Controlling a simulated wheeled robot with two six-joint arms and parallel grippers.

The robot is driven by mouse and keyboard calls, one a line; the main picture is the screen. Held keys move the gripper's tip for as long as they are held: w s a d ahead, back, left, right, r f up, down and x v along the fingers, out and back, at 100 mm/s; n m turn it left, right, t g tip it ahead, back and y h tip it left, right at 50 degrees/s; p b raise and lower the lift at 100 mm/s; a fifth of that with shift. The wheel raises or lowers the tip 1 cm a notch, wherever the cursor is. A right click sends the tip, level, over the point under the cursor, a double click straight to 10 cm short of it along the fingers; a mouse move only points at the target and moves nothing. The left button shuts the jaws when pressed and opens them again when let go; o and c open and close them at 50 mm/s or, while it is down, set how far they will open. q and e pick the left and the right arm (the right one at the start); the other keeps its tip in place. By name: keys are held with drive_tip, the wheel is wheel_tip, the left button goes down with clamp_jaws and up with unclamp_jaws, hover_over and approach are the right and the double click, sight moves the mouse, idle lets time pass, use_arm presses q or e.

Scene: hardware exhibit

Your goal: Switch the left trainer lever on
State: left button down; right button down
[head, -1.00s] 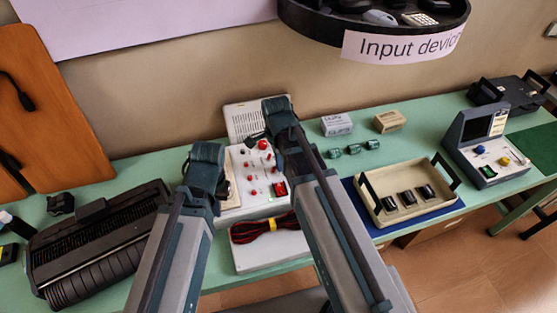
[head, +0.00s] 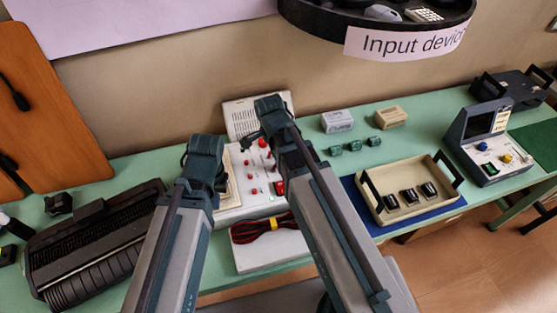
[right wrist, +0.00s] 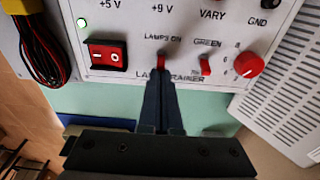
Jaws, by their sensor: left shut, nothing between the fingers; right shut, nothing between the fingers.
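The trainer (head: 232,205) is a white panel with red knobs and switches on the green bench in the head view. In the right wrist view, a small red lever (right wrist: 161,63) stands under the "LAMPS ON" label, left of a second red lever (right wrist: 205,66). My right gripper (right wrist: 161,80) is shut and empty, its tips right by the first lever and hiding its lower part; I cannot tell if they touch. In the head view my right gripper (head: 249,138) is over the panel. My left gripper (head: 222,181) is shut and empty by the panel's left side.
A red rocker switch (right wrist: 107,54) and a red knob (right wrist: 248,65) flank the levers. A coil of red and black wire (head: 262,228) lies in front of the trainer. A dark typewriter-like machine (head: 92,246) is at left, a cream tray (head: 435,202) at right.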

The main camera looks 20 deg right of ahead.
use_arm(q)
drive_tip(key=shift+r, duration=0.15)
use_arm(e)
drive_tip(key=shift+a+r, duration=0.15)
drive_tip(key=shift+a, duration=0.3)
use_arm(q)
drive_tip(key=shift+r, duration=0.1)
use_arm(e)
drive_tip(key=shift+r, duration=0.1)
use_arm(q)
drive_tip(key=shift+r+p, duration=0.75)
drive_tip(key=shift+p, duration=0.2)
use_arm(e)
drive_tip(key=shift+r, duration=0.75)
